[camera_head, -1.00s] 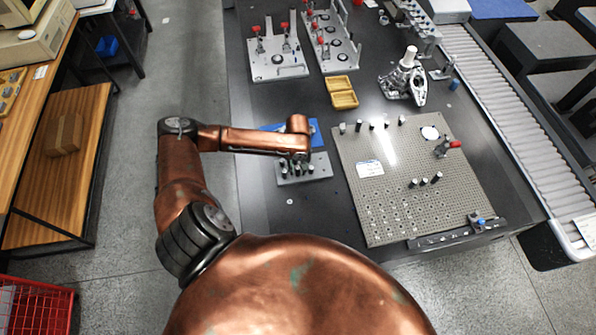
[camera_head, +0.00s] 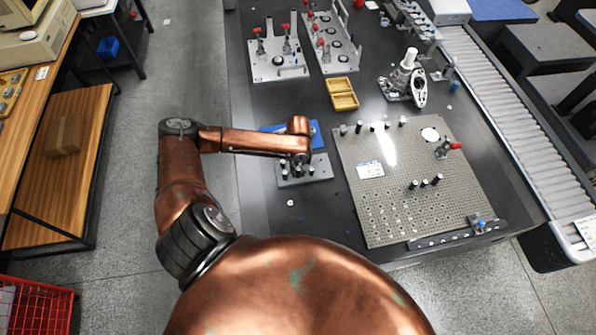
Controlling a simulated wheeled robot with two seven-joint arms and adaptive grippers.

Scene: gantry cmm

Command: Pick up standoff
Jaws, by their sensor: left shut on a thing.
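A grey rack block (camera_head: 318,176) with several small dark, light-tipped standoffs (camera_head: 312,170) in it lies on the dark table, left of the perforated plate. My left gripper (camera_head: 297,168) points down over this rack, under the copper wrist. It is shut on a standoff, which is mostly hidden by the gripper and wrist. I cannot tell whether the held standoff is clear of the rack. My right gripper is not in view.
A perforated plate (camera_head: 390,205) with several short posts and a red-handled clamp lies to the right. A blue item (camera_head: 316,133) is behind the rack. Table in front of the rack is mostly clear.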

